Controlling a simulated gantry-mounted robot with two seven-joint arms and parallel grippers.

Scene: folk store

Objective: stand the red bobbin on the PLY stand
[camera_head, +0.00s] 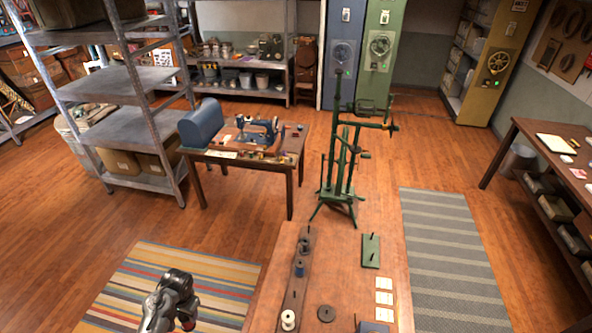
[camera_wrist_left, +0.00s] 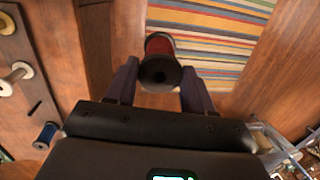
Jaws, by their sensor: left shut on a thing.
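The red bobbin (camera_wrist_left: 160,44), red thread between dark end flanges, sits between the two fingers of my left gripper (camera_wrist_left: 160,80) in the left wrist view. The gripper is shut on it, with one dark flange facing the camera. In the head view my left gripper (camera_head: 186,315) is at the lower left, over the striped rug and left of the bench; the bobbin is hard to make out there. A green plate with upright pegs (camera_head: 370,250) lies on the bench; no PLY lettering is readable, so I cannot tell whether it is the stand. My right gripper is not in view.
The bench (camera_head: 342,268) holds a dark wooden rail (camera_head: 294,285) with bobbins, a white spool (camera_head: 288,319), a dark disc (camera_head: 326,313) and white cards (camera_head: 384,284). A tall green winder (camera_head: 340,170) rises behind the bench. A sewing table (camera_head: 245,160) stands farther back.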

